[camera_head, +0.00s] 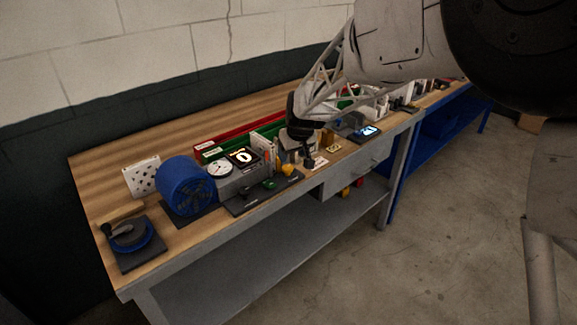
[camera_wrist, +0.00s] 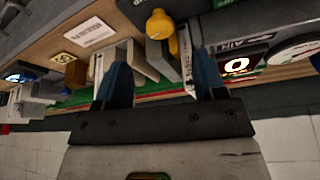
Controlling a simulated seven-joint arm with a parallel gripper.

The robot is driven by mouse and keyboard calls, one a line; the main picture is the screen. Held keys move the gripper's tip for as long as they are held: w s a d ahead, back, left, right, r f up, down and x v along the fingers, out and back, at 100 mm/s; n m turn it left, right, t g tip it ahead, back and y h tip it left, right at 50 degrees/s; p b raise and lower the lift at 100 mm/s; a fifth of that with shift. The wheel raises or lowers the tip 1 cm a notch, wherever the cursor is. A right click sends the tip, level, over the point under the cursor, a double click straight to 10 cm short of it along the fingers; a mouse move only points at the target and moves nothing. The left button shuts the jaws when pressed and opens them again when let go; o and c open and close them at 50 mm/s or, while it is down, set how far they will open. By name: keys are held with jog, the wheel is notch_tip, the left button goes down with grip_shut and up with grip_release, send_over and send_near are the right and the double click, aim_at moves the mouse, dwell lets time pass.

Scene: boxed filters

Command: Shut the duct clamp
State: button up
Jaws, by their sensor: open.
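A round blue ring with a dark top and a grey-black lever (camera_head: 128,235) sits on a dark square base at the near left end of the bench; it looks like the duct clamp. Its lever appears raised at the upper left, but whether the clamp is open is too small to tell. My gripper (camera_head: 308,160) is well to the right of it, over the middle of the bench. In the wrist view the two blue fingers of my gripper (camera_wrist: 161,78) are apart, with a pale box (camera_wrist: 143,62) and a yellow knob (camera_wrist: 160,24) beyond them. The clamp is not in the wrist view.
A gauge (camera_head: 219,169), a display reading 0 (camera_head: 242,156), and green and red bins (camera_head: 232,140) follow. Bare wood (camera_head: 100,185) lies behind the clamp.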

aim_at(288, 167)
jog(key=shift+w+d+n, duration=0.1)
jog(key=shift+d+n, duration=0.05)
jog(key=shift+n, duration=0.35)
jog(key=shift+y, duration=0.3)
jog(key=shift+x, duration=3.85)
jog(key=shift+c, duration=0.3)
jog(key=c, duration=0.8)
jog(key=shift+c, duration=0.2)
